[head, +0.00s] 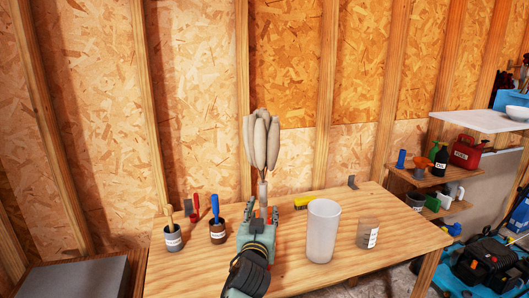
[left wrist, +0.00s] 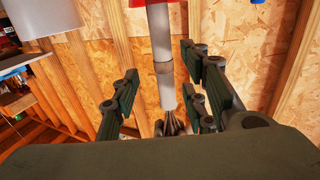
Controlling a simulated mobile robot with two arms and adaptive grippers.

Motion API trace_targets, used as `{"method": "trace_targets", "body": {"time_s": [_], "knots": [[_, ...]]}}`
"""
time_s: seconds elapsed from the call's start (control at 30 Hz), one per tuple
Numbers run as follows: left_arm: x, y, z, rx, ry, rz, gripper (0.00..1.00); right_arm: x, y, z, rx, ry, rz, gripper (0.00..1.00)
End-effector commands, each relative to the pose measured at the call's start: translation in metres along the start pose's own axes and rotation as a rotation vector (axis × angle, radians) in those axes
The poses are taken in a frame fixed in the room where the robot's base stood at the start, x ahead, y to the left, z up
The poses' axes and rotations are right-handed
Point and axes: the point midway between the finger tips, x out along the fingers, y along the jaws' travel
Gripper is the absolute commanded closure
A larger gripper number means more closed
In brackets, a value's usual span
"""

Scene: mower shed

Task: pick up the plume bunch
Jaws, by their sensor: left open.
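The plume bunch (head: 261,143) stands upright at the back of the wooden workbench, its pale grey-beige plumes fanned above a light stem. The lower end of the stem is hidden behind my left gripper (head: 264,213) in the head view. My left gripper is open, low in front of the stem. In the left wrist view the stem (left wrist: 161,60) runs down the picture between the spread fingers (left wrist: 165,95), with the dark plume ends (left wrist: 173,126) beyond. I cannot tell whether the fingers touch it. My right gripper is not in view.
A yellow brush (head: 304,202) lies behind. Shelves with a red can (head: 466,152) are at right. The wall is close behind.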

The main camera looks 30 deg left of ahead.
Motion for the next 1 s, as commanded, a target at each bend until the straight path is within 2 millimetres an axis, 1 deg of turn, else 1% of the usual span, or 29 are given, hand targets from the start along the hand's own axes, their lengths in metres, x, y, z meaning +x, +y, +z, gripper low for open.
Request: {"method": "trace_targets", "body": {"time_s": [0.27, 0.4, 0.5, 0.73, 1.0], "knots": [[0.035, -0.005, -0.007, 0.004, -0.001, 0.000, 0.59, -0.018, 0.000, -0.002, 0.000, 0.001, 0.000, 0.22], [0.050, -0.004, -0.004, 0.002, -0.002, 0.001, 0.59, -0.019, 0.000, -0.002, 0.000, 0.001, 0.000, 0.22], [0.055, -0.004, -0.003, 0.002, -0.002, 0.001, 0.59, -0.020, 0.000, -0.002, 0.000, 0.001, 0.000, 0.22], [0.055, -0.004, -0.002, 0.001, -0.001, 0.001, 0.59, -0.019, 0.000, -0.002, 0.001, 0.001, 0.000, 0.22], [0.055, -0.004, -0.002, 0.001, -0.002, 0.001, 0.83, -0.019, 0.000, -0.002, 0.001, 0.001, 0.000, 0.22]]}}
